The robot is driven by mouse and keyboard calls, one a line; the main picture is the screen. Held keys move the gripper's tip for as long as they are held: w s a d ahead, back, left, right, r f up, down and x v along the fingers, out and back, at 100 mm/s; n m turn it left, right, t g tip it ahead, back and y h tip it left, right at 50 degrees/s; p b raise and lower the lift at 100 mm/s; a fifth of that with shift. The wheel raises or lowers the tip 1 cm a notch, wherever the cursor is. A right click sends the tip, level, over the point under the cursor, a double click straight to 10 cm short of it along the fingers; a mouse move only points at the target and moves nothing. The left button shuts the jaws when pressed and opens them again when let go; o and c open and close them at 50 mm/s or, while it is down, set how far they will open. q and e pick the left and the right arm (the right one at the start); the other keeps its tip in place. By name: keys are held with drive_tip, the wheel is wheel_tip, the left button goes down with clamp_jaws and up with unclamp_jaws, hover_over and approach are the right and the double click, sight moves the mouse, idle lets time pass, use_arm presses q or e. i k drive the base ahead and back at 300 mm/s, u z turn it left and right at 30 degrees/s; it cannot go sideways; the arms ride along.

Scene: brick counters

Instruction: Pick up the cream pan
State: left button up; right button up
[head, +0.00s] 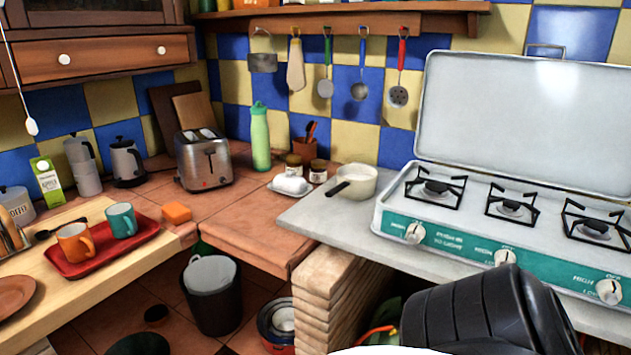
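The cream pan (358,182) sits upright on the grey counter, just left of the camping stove. It looks empty inside. Its short handle points to the lower left, toward the counter's front edge. Neither of my grippers shows in the head view. A dark, rounded part of what looks like my own arm fills the bottom right, in front of the stove and well apart from the pan.
The camping stove (503,236) with raised lid stands right of the pan. Two small jars (318,171) and a plate with a white roll (291,184) are close on its left. Utensils hang above. The grey counter (322,218) in front of the pan is clear.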

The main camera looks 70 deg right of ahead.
sight(355, 181)
drive_tip(key=z, duration=1.55)
